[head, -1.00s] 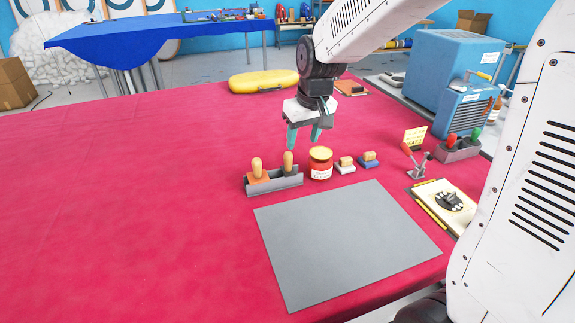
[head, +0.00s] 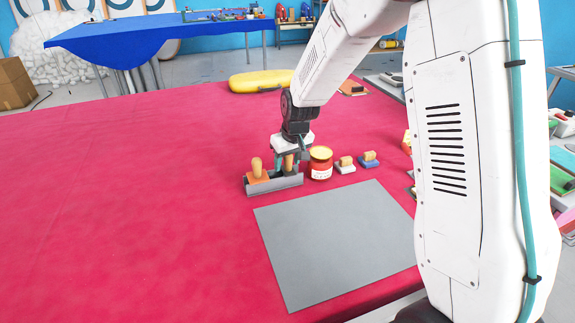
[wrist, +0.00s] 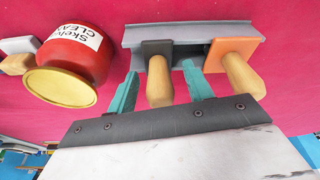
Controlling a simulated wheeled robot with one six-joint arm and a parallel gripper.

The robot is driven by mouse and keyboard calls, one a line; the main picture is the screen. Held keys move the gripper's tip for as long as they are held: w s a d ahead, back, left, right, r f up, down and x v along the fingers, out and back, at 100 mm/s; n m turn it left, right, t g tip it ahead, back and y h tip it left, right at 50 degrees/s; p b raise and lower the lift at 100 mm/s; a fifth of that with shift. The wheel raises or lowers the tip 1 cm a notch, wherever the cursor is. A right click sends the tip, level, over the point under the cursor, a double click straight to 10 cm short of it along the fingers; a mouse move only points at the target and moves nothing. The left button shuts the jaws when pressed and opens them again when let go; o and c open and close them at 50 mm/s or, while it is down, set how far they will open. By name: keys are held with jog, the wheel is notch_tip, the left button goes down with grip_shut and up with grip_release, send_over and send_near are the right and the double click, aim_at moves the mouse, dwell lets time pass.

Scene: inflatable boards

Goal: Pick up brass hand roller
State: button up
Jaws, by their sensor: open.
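A grey rack (head: 275,184) on the red cloth holds two wooden-handled tools side by side. The left one in the head view has an orange head (head: 258,176); it also shows in the wrist view (wrist: 240,75). The other has a dark head and a brown handle (wrist: 159,85). No brass surface shows, so I cannot tell from colour which is the brass hand roller. My gripper (wrist: 161,92) is open, its teal fingers on either side of the dark-headed tool's handle, with gaps visible. In the head view my gripper (head: 289,160) is down at the rack's right end.
A red jar with a gold lid (head: 320,163) stands close to the rack's right; it also shows in the wrist view (wrist: 75,60). Two small wooden-handled blocks (head: 345,165) (head: 369,159) sit farther right. A grey mat (head: 340,240) lies in front. The left cloth is clear.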

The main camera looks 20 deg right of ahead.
grip_shut()
notch_tip(320, 180, up, 10)
dwell(0.6)
jog(key=c, duration=0.9)
grip_release()
jog(key=shift+c, duration=0.2)
